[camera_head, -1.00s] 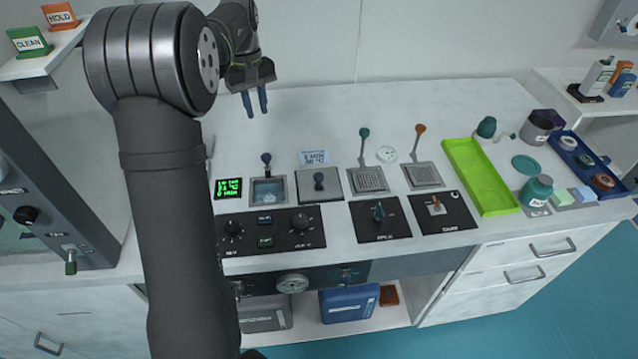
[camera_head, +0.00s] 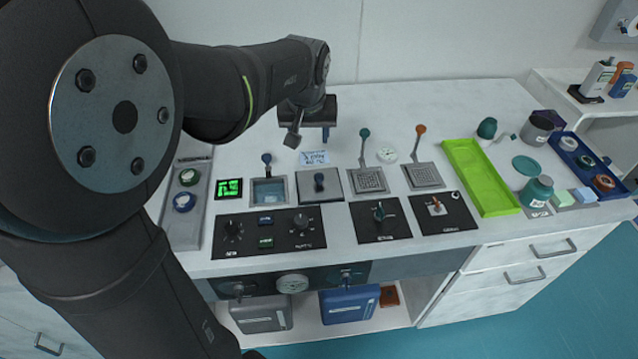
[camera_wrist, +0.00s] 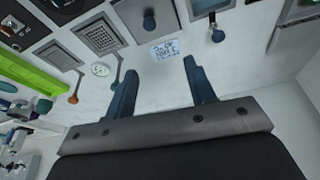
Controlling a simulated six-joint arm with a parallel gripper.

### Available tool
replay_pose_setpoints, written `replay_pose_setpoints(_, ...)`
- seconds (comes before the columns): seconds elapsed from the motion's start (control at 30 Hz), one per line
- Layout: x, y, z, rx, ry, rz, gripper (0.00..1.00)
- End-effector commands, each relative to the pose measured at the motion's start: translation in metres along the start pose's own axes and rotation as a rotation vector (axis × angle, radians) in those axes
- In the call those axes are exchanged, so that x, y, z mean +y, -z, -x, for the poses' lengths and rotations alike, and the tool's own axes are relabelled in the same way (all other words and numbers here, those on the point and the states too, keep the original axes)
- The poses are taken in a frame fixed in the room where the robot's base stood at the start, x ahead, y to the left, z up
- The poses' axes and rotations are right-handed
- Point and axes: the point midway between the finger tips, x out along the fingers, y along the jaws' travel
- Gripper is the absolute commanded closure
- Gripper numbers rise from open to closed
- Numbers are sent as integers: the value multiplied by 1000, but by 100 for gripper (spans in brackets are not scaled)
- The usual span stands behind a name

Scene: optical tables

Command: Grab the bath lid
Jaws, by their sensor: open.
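The bath lid (camera_head: 333,191) is a grey square plate with a dark blue knob (camera_head: 319,180), on the bench right of the open bath (camera_head: 268,191). In the wrist view the lid (camera_wrist: 133,14) is at the top, its knob (camera_wrist: 149,22) pointing toward the fingers. My gripper (camera_head: 309,136) is over the bench behind the lid, beyond the small label card. In the wrist view its two blue fingers (camera_wrist: 160,70) are spread, with nothing between them. The gripper is apart from the lid.
A handled item with a blue knob (camera_head: 266,158) sits at the bath, left of the lid. Mesh baskets with upright handles (camera_head: 368,180) stand to the right. The label card (camera_head: 314,157) lies behind the lid. A green tray (camera_head: 480,178) is farther right. The back bench is clear.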

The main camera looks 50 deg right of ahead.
Motion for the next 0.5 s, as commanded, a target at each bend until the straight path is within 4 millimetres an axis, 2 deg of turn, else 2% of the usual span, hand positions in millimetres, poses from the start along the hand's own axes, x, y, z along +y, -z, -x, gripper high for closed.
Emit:
replay_pose_setpoints(0.03, 8, -12, 4, 26, -10, -41, 50)
replay_pose_setpoints(0.1, 14, -22, 6, 54, -18, -81, 50)
replay_pose_setpoints(0.27, 19, -33, 3, 82, -27, -124, 50)
replay_pose_setpoints(0.37, 20, -32, -10, 82, -27, -125, 50)
replay_pose_setpoints(0.5, 20, -30, -38, 79, -27, -124, 50)
